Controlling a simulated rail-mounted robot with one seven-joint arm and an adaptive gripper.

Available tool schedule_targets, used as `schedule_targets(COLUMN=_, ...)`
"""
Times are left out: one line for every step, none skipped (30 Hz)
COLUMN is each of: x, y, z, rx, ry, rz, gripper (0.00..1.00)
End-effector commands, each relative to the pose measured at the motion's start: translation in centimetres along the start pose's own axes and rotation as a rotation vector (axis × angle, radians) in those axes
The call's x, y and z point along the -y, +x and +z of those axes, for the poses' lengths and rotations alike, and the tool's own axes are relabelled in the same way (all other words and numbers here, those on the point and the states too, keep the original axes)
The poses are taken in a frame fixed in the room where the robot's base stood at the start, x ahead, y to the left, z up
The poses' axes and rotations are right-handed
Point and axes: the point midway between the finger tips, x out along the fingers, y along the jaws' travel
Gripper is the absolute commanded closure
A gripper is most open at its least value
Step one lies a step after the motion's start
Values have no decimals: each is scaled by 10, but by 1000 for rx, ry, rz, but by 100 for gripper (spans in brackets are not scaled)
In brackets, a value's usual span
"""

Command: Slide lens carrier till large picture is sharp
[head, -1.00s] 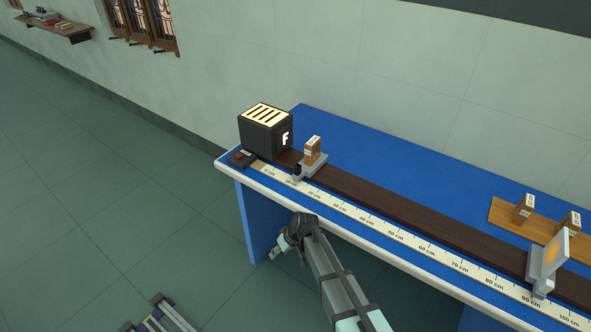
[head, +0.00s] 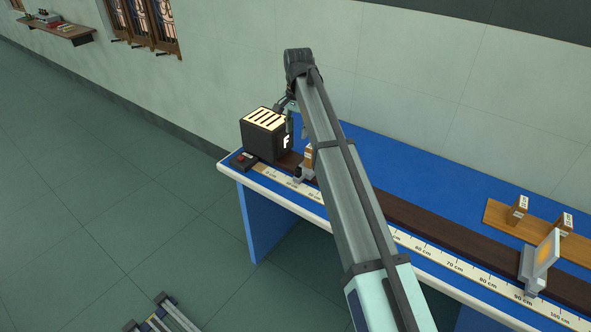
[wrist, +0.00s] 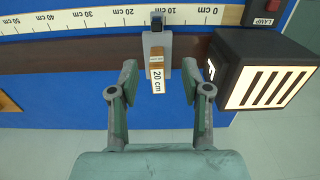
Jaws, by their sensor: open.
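The lens carrier (head: 299,177), a grey base with a wooden block, stands on the dark rail near the lamp end, partly hidden by my arm. In the wrist view the carrier (wrist: 157,43) lies near the 10 cm to 20 cm marks, its block labelled "20 cm". My gripper (wrist: 159,72) is open, its fingers apart on either side of the block; I see no contact. In the head view my gripper (head: 293,110) is mostly hidden behind my arm.
The black lamp box (head: 262,137) with a bright F stands close beside the carrier, right of my fingers in the wrist view. A lamp switch (head: 243,160) sits at the bench end. Two wooden blocks stand on a wooden board (head: 493,217). The rail (head: 410,213) between carrier and screen looks clear.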

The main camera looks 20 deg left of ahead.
Motion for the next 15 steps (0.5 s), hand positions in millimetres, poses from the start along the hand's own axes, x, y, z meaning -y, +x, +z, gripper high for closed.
schedule_targets(x=-3, y=-4, z=-2, rx=-2, ry=18, rz=9, gripper=52)
schedule_targets(x=-4, y=-4, z=-3, rx=-2, ry=24, rz=13, gripper=52)
schedule_targets(x=-6, y=-3, z=-3, rx=-2, ry=28, rz=16, gripper=52)
schedule_targets(x=-6, y=-1, z=-3, rx=-2, ry=30, rz=16, gripper=52)
schedule_targets(x=-6, y=2, z=-3, rx=-1, ry=30, rz=16, gripper=52)
schedule_targets(x=-6, y=6, z=-2, rx=-1, ry=29, rz=16, gripper=52)
schedule_targets(x=-6, y=10, z=-2, rx=-1, ry=28, rz=16, gripper=52)
schedule_targets(x=-6, y=14, z=-2, rx=0, ry=28, rz=16, gripper=52)
schedule_targets(x=-7, y=20, z=-2, rx=0, ry=28, rz=16, gripper=52)
schedule_targets(x=-7, y=25, z=-2, rx=0, ry=27, rz=16, gripper=52)
schedule_targets(x=-6, y=30, z=-2, rx=0, ry=27, rz=16, gripper=52)
schedule_targets(x=-7, y=38, z=-2, rx=0, ry=27, rz=16, gripper=52)
schedule_targets(x=-7, y=44, z=-2, rx=0, ry=27, rz=16, gripper=52)
schedule_targets(x=-7, y=50, z=-2, rx=0, ry=26, rz=16, gripper=52)
schedule_targets(x=-7, y=58, z=-2, rx=0, ry=26, rz=16, gripper=52)
